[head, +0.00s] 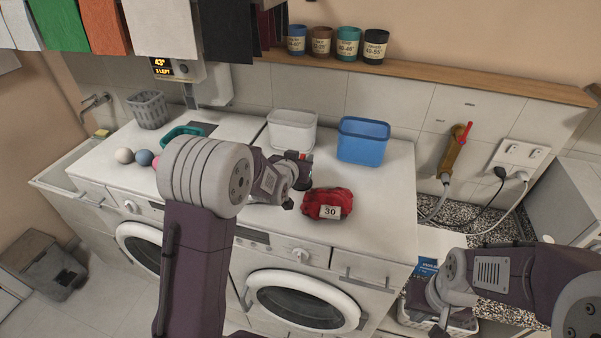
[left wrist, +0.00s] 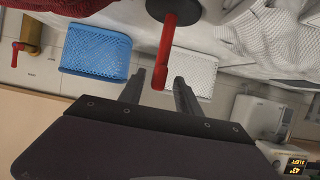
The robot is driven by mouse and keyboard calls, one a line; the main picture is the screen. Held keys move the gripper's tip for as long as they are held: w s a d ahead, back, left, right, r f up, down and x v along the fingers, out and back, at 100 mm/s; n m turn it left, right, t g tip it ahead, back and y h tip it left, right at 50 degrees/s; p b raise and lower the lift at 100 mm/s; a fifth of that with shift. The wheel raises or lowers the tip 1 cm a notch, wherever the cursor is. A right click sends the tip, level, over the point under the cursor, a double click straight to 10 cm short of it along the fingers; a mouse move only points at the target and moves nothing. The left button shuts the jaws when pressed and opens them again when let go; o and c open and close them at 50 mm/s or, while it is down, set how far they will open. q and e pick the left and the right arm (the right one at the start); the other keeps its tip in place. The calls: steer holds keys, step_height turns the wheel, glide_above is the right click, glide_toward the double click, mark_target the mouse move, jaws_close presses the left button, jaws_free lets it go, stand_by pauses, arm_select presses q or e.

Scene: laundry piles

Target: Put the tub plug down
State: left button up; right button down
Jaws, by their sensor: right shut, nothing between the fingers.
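The tub plug (left wrist: 171,12), a dark disc with a long red handle, shows at the top middle of the left wrist view. The end of its handle lies between the two fingers of my left gripper (left wrist: 159,77), which stand apart with gaps either side. In the head view my left gripper (head: 296,181) is over the washer top, left of a red bundle (head: 328,202) tagged 30. A small red bit shows there, but the plug is mostly hidden. Whether the plug touches the surface I cannot tell. My right gripper (head: 438,325) is low at the right, shut and empty.
A blue basket (head: 363,140) and a white basket (head: 292,131) stand behind on the machine tops. A teal tray (head: 183,136), a grey basket (head: 149,109) and several balls (head: 124,155) are to the left. The washer top right of the red bundle is clear.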

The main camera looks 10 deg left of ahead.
arm_select(q)
steer(key=shift+w+d+f, duration=0.1)
steer(key=shift+w, duration=0.1)
steer(key=shift+s+d+r, duration=0.2)
steer(key=shift+s+d, duration=0.05)
steer(key=shift+s, duration=0.1)
steer(key=shift+c, duration=0.3)
steer(key=shift+s+a, duration=0.1)
steer(key=shift+s, duration=0.05)
jaws_close()
steer(key=shift+f, duration=0.2)
stand_by(0.3)
